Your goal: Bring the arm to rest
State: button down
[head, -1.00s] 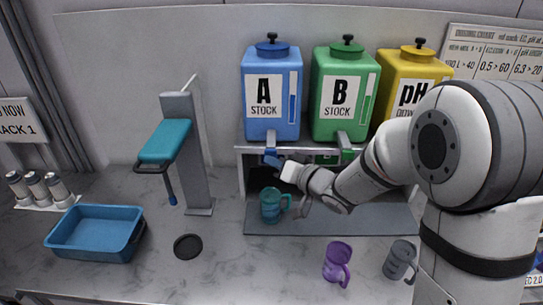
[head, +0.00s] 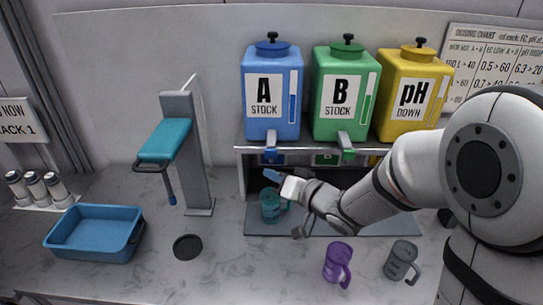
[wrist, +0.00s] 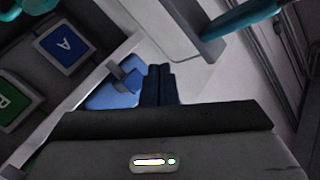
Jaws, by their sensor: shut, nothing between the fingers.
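My gripper (head: 272,176) is in front of the shelf in the head view, just below the blue tap of the A stock tank (head: 272,95). In the wrist view its two dark blue fingers (wrist: 158,85) are side by side, shut with nothing between them. The arm reaches in from the right. A teal mug (head: 270,206) stands on the grey mat below my gripper, partly hidden by it. I cannot tell whether the gripper touches the tap or only passes in front of it.
Green B (head: 340,95) and yellow pH down (head: 408,97) tanks stand beside A on the shelf. A purple mug (head: 337,262) and a grey mug (head: 401,262) stand in front. To the left are a teal-handled stand (head: 186,150), a black disc (head: 187,247) and a blue tray (head: 92,233).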

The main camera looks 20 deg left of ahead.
jog(key=shift+s, duration=0.15)
jog(key=w+d+r+m+t+h, duration=0.1)
jog(key=d+m+t+h, duration=0.15)
jog(key=d+h, duration=1.3)
jog(key=s+d+m+g, duration=0.1)
jog(key=s+d+g, duration=0.2)
jog(key=s+d, duration=0.4)
jog(key=s+d+f+m+g+y, duration=0.1)
jog(key=s+d+g, duration=0.3)
jog(key=s, duration=0.8)
jog(key=d, duration=0.2)
jog(key=shift+s+d+f+b, duration=0.15)
jog(key=shift+s+d+b, duration=0.15)
jog(key=shift+d, duration=0.1)
